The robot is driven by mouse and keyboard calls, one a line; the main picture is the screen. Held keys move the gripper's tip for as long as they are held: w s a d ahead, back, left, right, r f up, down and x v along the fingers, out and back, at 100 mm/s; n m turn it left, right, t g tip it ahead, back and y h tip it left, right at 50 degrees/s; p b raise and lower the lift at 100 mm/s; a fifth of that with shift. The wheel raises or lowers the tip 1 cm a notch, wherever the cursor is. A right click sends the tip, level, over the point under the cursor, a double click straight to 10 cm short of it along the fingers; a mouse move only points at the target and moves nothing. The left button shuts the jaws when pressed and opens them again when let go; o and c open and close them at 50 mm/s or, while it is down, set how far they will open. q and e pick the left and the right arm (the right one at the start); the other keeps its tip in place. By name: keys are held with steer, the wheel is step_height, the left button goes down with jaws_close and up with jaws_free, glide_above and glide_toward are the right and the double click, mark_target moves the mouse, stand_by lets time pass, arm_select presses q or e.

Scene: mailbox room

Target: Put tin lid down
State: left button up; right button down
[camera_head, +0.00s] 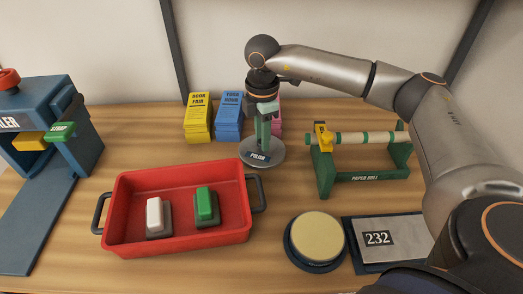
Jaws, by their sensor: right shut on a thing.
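The tin lid (277,156) is a round grey disc with a dark "POLISH" label, level at the table's middle, behind the red tray's right end. My right gripper (263,138) reaches down from above and is shut on the lid at its middle. I cannot tell whether the lid touches the table or hangs just above it. The open round tin (316,236), with pale yellow polish inside and a dark rim, stands at the front right. My left gripper is not in view.
A red tray (122,190) holds a white and a green block. Yellow (198,122), blue (229,120) and pink leaflet stacks stand behind the lid. A green paper roll holder (362,176) is right, a "232" plate (408,228) front right, a blue sealer (90,150) left.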

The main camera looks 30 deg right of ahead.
steer(key=shift+f, duration=2.35)
steer(key=shift+f, duration=0.1)
steer(key=c, duration=0.6)
jaws_free()
steer(key=shift+c, duration=0.2)
steer(key=shift+r, duration=0.3)
step_height(320, 180, up, 12)
steer(key=shift+f, duration=0.15)
